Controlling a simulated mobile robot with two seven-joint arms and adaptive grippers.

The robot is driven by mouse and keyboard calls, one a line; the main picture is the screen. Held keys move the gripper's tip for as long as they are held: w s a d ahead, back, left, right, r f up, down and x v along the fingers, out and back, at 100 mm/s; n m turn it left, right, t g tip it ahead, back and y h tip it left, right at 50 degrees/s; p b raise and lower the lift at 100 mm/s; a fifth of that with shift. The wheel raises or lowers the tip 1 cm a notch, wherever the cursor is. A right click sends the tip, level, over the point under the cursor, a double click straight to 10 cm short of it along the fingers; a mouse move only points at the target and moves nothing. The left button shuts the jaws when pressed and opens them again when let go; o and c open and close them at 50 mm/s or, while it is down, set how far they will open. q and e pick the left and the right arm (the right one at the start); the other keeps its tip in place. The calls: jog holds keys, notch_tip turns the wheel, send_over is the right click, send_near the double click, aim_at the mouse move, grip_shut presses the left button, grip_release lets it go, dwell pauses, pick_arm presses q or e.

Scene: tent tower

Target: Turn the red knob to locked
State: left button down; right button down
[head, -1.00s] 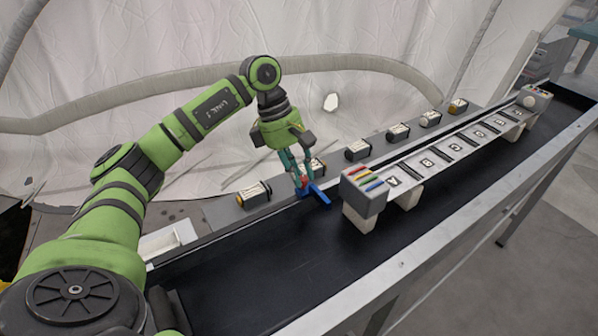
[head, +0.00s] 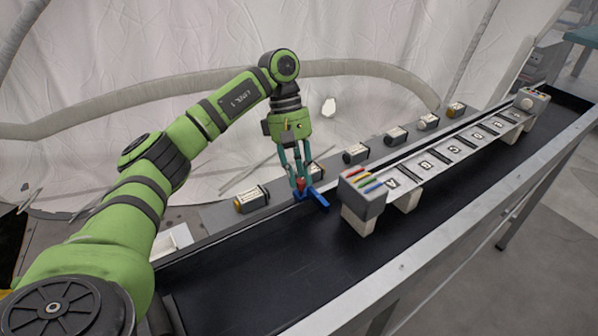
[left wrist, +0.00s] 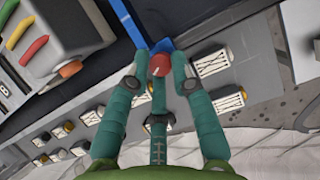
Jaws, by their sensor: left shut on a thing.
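The red knob (left wrist: 159,66) sits on a blue base with a blue bar (head: 318,198) beside the black conveyor belt. In the head view the red knob (head: 301,183) shows small between my fingertips. My left gripper (head: 300,182) points down at it from above, with its teal fingers close around the knob. In the left wrist view the fingers of my left gripper (left wrist: 160,62) close in on the knob from the sides and below. The fingertips cover part of the knob and base. My right gripper is not in view.
A grey box with coloured bars (head: 362,191) stands on the belt, right of the knob, at the near end of a lettered rail (head: 445,155). Several small labelled blocks (head: 252,198) line the belt's far edge. The near part of the belt (head: 260,270) is clear.

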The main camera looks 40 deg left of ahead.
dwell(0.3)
pick_arm(q)
jog(key=c, duration=1.1)
grip_release()
jog(key=v, duration=1.2)
